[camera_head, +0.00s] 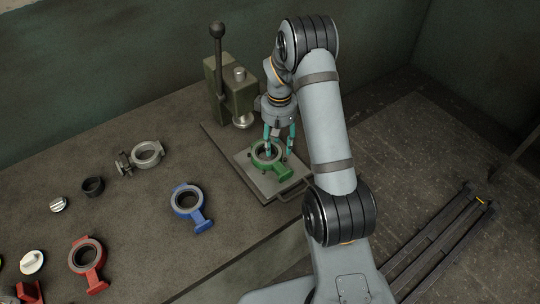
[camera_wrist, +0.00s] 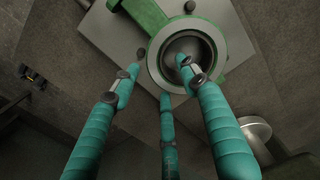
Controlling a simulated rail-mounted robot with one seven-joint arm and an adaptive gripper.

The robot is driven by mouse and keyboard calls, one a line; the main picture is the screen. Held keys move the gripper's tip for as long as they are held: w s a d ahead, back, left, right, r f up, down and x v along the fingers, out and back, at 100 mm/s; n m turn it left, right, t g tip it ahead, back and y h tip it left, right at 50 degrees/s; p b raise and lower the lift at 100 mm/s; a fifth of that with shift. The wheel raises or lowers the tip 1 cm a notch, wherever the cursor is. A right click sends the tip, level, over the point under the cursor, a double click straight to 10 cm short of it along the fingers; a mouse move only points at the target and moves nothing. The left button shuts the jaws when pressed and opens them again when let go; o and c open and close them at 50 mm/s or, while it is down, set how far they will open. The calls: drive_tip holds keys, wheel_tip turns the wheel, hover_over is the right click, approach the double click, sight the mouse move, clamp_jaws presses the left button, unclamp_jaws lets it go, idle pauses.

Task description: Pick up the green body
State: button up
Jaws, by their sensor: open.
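The green body (camera_head: 284,172) is a ring-shaped casting with a neck. It lies on a grey plate (camera_head: 258,184) at the press in the head view, and its ring also shows in the wrist view (camera_wrist: 154,62). My gripper (camera_head: 278,150) is over the ring, with its teal fingers pointing down. In the wrist view, three fingers (camera_wrist: 158,82) are spread apart. One fingertip overlaps the ring's opening, and the other two are near its rim. I cannot tell whether any finger touches the body.
A green press (camera_head: 231,88) with a black-knobbed lever stands behind the plate. A blue body (camera_head: 187,199), a red body (camera_head: 87,256), a grey body (camera_head: 147,155) and a black ring (camera_head: 93,186) lie to the left on the table (camera_head: 135,225). The table's front edge is near the plate.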

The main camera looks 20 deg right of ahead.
drive_tip(key=shift+f, duration=0.75)
drive_tip(key=shift+c, duration=0.4)
clamp_jaws()
drive_tip(key=shift+w+r, duration=0.1)
drive_tip(key=shift+r, duration=0.05)
